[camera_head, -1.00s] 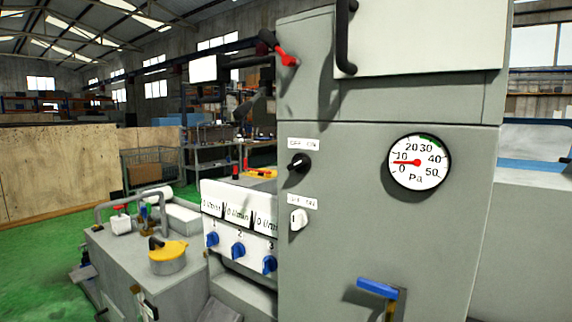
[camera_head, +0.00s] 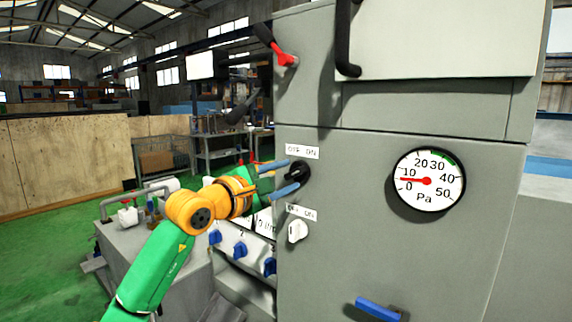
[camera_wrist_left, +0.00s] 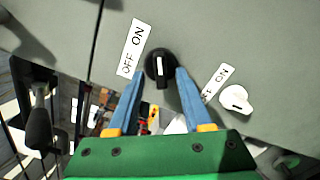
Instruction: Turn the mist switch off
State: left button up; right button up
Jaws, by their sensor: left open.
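A black rotary switch (camera_head: 299,171) with a white pointer mark sits on the grey machine panel, under an OFF/ON label (camera_head: 303,152). A white rotary switch (camera_head: 297,231) sits below it under its own OFF/ON label (camera_head: 301,212). I cannot tell from the labels which one is the mist switch. My left gripper (camera_head: 291,177) is open, its blue fingers on either side of the black switch. The left wrist view shows the black switch (camera_wrist_left: 160,66) between the fingertips and the white switch (camera_wrist_left: 236,98) to the right, outside them. My right gripper is out of view.
A pressure gauge (camera_head: 428,180) is right of the switches. A blue-handled valve (camera_head: 378,309) sticks out below, and a red-tipped lever (camera_head: 285,58) above. Several blue knobs (camera_head: 239,250) are at lower left. The panel between switches and gauge is clear.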

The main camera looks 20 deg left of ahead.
pick_arm(q)
jog(key=shift+w+d, duration=0.3)
jog(key=shift+w, duration=0.25)
jog(key=shift+s+a, duration=0.1)
jog(key=shift+s, duration=0.05)
jog(key=shift+c, duration=0.4)
grip_shut()
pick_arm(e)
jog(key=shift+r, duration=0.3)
